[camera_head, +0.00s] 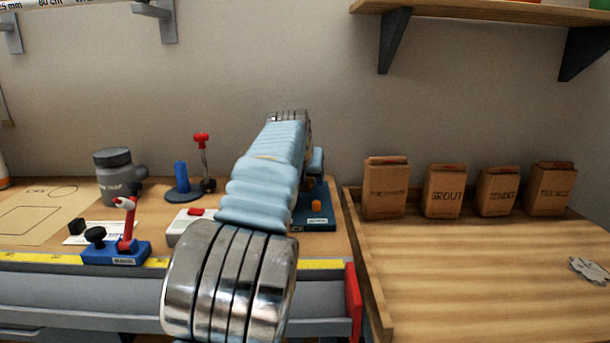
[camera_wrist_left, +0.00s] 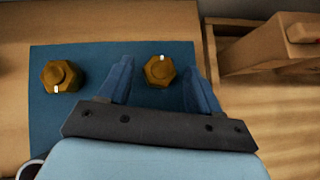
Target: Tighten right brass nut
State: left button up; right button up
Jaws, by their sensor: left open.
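Two brass hex nuts sit on a blue plate (camera_wrist_left: 100,60) in the left wrist view. The right brass nut (camera_wrist_left: 158,73) has a white mark at its top edge. The left brass nut (camera_wrist_left: 64,76) has a white mark at its bottom edge. My left gripper (camera_wrist_left: 159,68) is open, with one blue finger on either side of the right nut; I cannot tell whether either finger touches it. In the head view my left arm hides most of the blue plate (camera_head: 322,222), and a small orange-brown piece (camera_head: 316,206) shows on it. My right gripper is not in view.
On the bench to the left stand a blue base with a red lever (camera_head: 115,252), a grey jar (camera_head: 117,180) and a white box (camera_head: 185,225). Right of the plate, a wooden tray (camera_head: 368,275) holds several brown bags (camera_head: 386,190) along its back; its middle is mostly clear.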

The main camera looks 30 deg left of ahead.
pick_arm(q)
jog(key=shift+w+f, duration=0.15)
jog(key=shift+c, duration=0.3)
jog(key=c, duration=1)
jog(key=shift+a+m, duration=0.1)
jog(key=shift+m, duration=0.2)
jog(key=m+h, duration=0.1)
jog(key=m, duration=0.1)
jog(key=a+m+h, duration=0.1)
jog(key=m+h, duration=0.1)
jog(key=shift+t+h, duration=0.3)
jog(key=m+h, duration=0.2)
jog(key=m, duration=0.1)
jog(key=shift+a+m, duration=0.1)
jog(key=shift+m, duration=0.2)
jog(key=shift+m+g+h, duration=0.7)
jog(key=shift+m+h, duration=0.4)
